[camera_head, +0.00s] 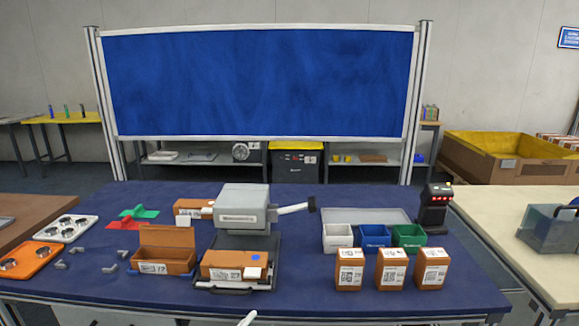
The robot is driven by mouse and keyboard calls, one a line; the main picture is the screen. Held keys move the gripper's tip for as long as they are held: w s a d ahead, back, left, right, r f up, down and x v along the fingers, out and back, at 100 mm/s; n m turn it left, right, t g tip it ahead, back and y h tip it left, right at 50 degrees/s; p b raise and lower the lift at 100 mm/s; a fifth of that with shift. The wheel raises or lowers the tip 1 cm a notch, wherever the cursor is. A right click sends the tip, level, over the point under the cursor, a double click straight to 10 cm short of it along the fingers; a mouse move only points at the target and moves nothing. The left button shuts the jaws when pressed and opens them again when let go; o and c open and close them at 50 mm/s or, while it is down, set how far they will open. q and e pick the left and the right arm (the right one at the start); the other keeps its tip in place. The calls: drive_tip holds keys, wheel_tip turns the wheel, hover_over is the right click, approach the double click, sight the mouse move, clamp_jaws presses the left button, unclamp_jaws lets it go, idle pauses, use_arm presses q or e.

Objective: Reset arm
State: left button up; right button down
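Neither of my grippers shows clearly in the head view. A small white rounded tip (247,318) pokes up at the bottom edge, left of centre; I cannot tell what it belongs to. On the blue table (310,295), three orange boxes with printed codes stand in a row at the right: left box (349,281), middle box (391,279) and right box (432,280). A black device with red lights (434,205) stands upright behind them. Another orange box with a label and blue spot (232,275) lies in front of the grey machine (242,205). Nothing is seen held.
White, blue and green bins (373,243) stand behind the row of boxes. An open orange box (163,260), red and green parts (138,212) and trays (66,229) are at the left. A white-and-black rod (295,208) juts right from the machine. The table's front middle is clear.

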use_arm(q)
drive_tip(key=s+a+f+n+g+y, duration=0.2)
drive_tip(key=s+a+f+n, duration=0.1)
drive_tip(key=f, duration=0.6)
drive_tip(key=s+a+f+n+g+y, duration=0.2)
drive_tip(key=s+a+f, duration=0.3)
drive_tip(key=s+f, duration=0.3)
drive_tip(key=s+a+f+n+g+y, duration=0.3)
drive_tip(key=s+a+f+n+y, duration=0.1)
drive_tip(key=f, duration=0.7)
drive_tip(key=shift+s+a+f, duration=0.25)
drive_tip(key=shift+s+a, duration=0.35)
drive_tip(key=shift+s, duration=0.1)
